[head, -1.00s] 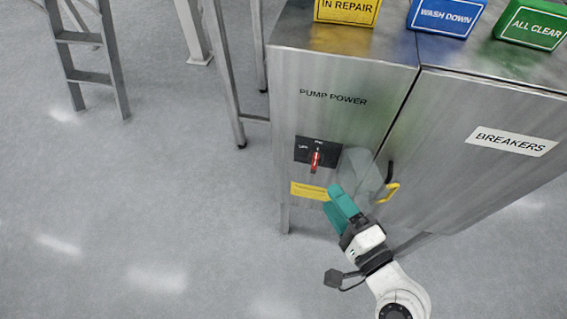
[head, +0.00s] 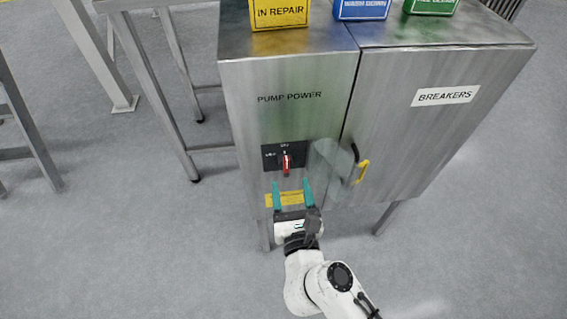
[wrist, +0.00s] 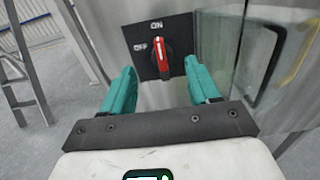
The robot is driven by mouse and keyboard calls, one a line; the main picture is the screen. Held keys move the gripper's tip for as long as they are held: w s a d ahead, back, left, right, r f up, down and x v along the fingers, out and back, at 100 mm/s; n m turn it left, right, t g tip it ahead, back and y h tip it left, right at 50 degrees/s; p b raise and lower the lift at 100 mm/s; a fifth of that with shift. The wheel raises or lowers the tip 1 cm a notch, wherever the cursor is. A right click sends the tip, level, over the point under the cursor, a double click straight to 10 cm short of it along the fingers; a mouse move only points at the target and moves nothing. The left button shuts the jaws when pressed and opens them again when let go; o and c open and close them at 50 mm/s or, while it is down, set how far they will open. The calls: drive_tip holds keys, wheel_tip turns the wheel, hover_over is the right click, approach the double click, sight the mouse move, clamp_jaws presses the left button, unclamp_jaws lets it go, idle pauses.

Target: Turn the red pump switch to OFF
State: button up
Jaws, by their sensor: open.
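The red pump switch (head: 286,164) sits on a black plate (head: 270,153) on the PUMP POWER panel. In the wrist view the red switch (wrist: 162,58) stands nearly upright, its upper end toward the ON label (wrist: 157,26); the OFF label (wrist: 139,46) is to its left. My gripper (head: 291,183) is open and empty just below and in front of the switch. In the wrist view its teal fingers (wrist: 160,80) are spread to the left and right below the switch, apart from it. A clear cover (head: 330,165) stands swung out to the right of the switch.
The steel cabinet (head: 290,75) fills the middle. A yellow label (head: 270,200) lies below the switch plate. Metal legs (head: 150,90) stand at left; floor is clear in front.

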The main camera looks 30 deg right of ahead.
sight(287, 165)
drive_tip(key=x, duration=0.7)
drive_tip(key=shift+w+d+p, duration=0.1)
drive_tip(key=shift+w+p, duration=0.05)
drive_tip(key=shift+p, duration=0.2)
drive_tip(key=c, duration=1)
